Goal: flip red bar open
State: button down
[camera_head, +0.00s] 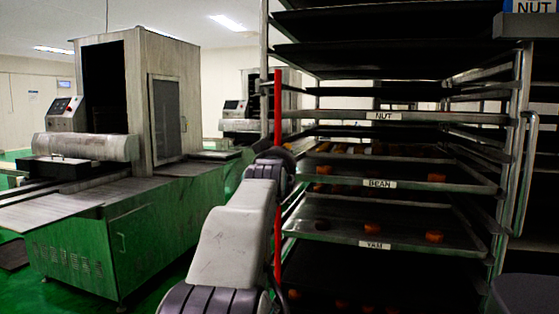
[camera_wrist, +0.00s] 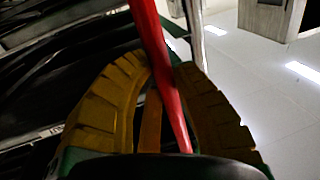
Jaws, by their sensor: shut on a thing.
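The red bar (camera_head: 278,110) stands upright along the left front edge of a metal tray rack. In the head view its middle is partly hidden behind my arm. In the wrist view the red bar (camera_wrist: 160,60) runs down between the two yellow fingers of my gripper (camera_wrist: 165,85), which is shut on it. In the head view the gripper itself is mostly hidden behind my wrist, close to the bar.
The rack (camera_head: 518,150) holds trays labelled NUT, BEAN and YAM (camera_head: 400,236), some with orange-brown pieces. A green and metal machine (camera_head: 160,230) stands at the left. Another machine (camera_head: 235,125) is behind. Green floor shows between them.

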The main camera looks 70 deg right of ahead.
jog(key=shift+a+f, duration=0.15)
jog(key=shift+a, duration=0.1)
jog(key=c, duration=1.5)
grip_release()
jog(key=shift+c, duration=0.2)
jog(key=shift+o, duration=0.7)
jog(key=shift+s+a, duration=0.1)
jog(key=o, duration=0.4)
jog(key=shift+r, duration=0.2)
jog(key=v, duration=1.2)
jog(key=shift+a, duration=0.1)
